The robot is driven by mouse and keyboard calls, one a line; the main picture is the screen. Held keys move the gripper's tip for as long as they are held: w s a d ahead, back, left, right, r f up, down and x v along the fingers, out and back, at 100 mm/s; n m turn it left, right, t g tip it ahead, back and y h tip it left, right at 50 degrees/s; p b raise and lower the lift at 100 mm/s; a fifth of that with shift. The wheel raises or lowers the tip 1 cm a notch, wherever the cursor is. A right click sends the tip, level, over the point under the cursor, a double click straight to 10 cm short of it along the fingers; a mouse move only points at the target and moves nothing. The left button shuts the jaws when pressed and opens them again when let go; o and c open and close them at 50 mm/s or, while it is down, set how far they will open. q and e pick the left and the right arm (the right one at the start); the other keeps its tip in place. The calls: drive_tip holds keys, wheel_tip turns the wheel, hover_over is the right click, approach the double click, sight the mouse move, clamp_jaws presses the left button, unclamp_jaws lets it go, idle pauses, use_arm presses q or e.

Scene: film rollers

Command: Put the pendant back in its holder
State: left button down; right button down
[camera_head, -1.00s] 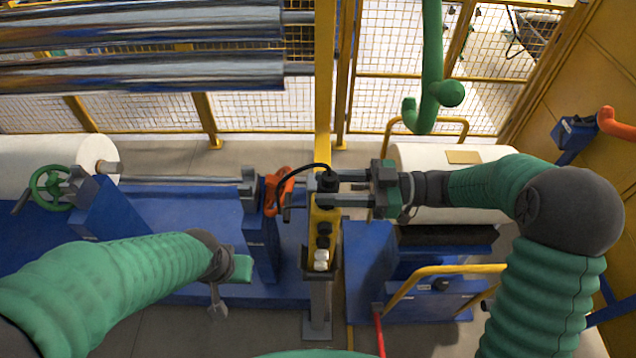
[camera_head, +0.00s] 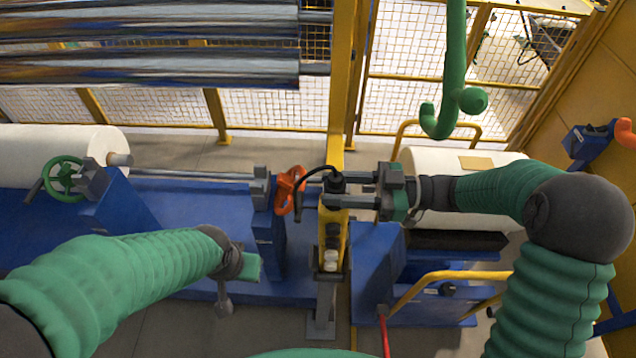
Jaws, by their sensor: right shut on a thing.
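The pendant (camera_head: 332,230) is a yellow, upright control box with dark and white buttons and a black cable looping at its top. It stands at the middle of the view, in line with a grey post. My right gripper (camera_head: 345,190) reaches in from the right and is shut on the pendant's upper part. The holder (camera_head: 331,274) appears to be the grey bracket on the post at the pendant's lower end; I cannot tell whether the pendant sits in it. My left gripper (camera_head: 235,285) hangs at the left, away from the pendant; its fingers are mostly hidden.
A blue machine frame (camera_head: 180,220) with an orange handle (camera_head: 289,190) and green handwheel (camera_head: 64,178) stands to the left. White rolls (camera_head: 50,150) lie on both sides. A yellow rail (camera_head: 430,285) is at lower right. A green hook (camera_head: 455,95) hangs above.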

use_arm(q)
drive_tip(key=shift+d+r+n, duration=0.1)
drive_tip(key=shift+d+n, duration=0.2)
use_arm(e)
drive_tip(key=shift+d, duration=0.7)
use_arm(q)
drive_tip(key=shift+a, duration=0.75)
use_arm(e)
drive_tip(key=shift+a, duration=0.4)
drive_tip(key=shift+d, duration=0.1)
